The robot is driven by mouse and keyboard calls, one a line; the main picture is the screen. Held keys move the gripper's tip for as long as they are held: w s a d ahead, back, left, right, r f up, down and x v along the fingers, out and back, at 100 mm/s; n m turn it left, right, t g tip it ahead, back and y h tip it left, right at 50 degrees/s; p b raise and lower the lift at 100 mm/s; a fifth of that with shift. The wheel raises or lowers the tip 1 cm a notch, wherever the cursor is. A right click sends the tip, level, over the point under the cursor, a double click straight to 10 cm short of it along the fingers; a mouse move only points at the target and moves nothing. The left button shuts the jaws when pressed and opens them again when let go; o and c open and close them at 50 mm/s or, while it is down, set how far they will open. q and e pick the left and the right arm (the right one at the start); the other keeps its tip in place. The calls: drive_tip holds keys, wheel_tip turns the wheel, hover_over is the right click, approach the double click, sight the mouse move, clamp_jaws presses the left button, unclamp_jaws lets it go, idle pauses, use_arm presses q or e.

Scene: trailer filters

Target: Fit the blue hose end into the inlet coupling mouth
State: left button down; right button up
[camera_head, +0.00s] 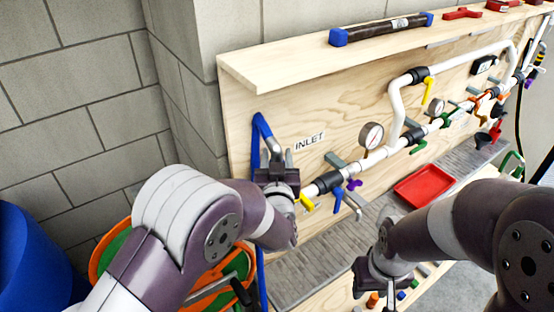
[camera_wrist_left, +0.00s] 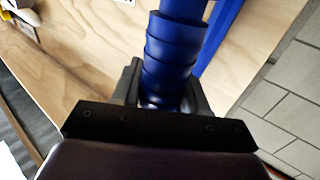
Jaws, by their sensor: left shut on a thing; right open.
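The blue hose (camera_head: 259,130) rises in a bend by the board's left edge, and its ribbed blue end (camera_wrist_left: 170,50) shows in the left wrist view. My left gripper (camera_head: 275,160) is shut on the hose end, and its fingers (camera_wrist_left: 165,95) stand on either side of it. The inlet coupling (camera_head: 310,190) is at the left end of the white pipe, close to the right of my left gripper. My gripper and wrist partly cover the gap, so I cannot tell whether hose and mouth touch. My right gripper (camera_head: 370,278) is open and empty, low over the bench front.
The INLET label (camera_head: 310,141) is on the wooden board above the coupling. Yellow (camera_head: 307,202) and blue (camera_head: 338,200) valve handles stick out by the pipe. A red tray (camera_head: 424,186) lies to the right. An orange-and-green reel (camera_head: 110,250) and blue barrel (camera_head: 35,255) stand left.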

use_arm(q)
drive_tip(key=shift+s+r+b, duration=0.1)
drive_tip(key=shift+b, duration=0.2)
idle(0.9)
drive_tip(key=shift+f+b, duration=2.75)
drive_tip(key=shift+f, duration=0.3)
drive_tip(key=c, duration=0.5)
unclamp_jaws()
drive_tip(key=shift+s, duration=0.1)
drive_tip(key=s+b, duration=0.3)
drive_tip(key=s, duration=0.9)
drive_tip(key=shift+s, duration=0.3)
